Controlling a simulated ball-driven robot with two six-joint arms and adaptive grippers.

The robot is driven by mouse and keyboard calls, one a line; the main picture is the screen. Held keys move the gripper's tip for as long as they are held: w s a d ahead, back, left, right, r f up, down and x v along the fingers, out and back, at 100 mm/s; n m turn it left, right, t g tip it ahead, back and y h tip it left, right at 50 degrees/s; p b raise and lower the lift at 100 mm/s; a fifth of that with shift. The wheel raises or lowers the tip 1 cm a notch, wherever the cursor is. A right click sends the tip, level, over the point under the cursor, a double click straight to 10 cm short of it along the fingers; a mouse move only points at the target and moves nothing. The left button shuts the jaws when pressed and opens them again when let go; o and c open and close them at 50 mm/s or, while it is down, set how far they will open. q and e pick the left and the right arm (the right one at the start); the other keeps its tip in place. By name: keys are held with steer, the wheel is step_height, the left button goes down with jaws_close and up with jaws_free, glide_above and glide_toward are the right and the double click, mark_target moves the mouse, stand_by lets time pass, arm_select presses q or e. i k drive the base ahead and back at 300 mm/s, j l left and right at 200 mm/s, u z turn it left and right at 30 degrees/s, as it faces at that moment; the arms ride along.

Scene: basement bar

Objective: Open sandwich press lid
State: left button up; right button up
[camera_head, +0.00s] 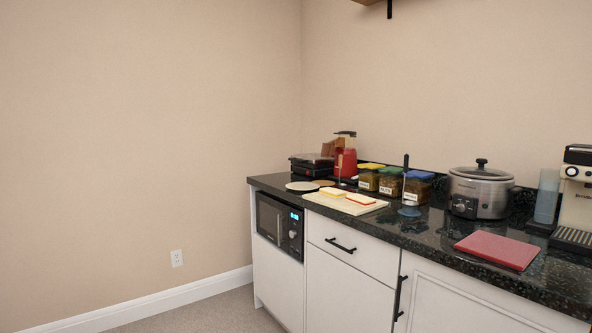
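A dark sandwich press (309,168) with a greyish top stands at the far left end of the black counter, near the back corner of the room. Its lid looks down, but the press is small and distant in the view. Neither of my grippers shows in the head view.
The black counter (420,226) runs along the right wall over white cabinets. A cutting board (318,200) with bread, plates, labelled jars (417,188), a red blender (346,160), a slow cooker (480,190) and a red board (497,250) sit on it. Floor at left is clear.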

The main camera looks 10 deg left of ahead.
mark_target(313, 161)
steer(key=i+j+u, duration=0.1)
steer(key=i+j, duration=0.2)
steer(key=i, duration=0.2)
steer(key=i+j+u, duration=0.15)
steer(key=i, duration=0.4)
steer(key=i+j+u, duration=0.1)
steer(key=i+j, duration=0.2)
steer(key=i, duration=0.2)
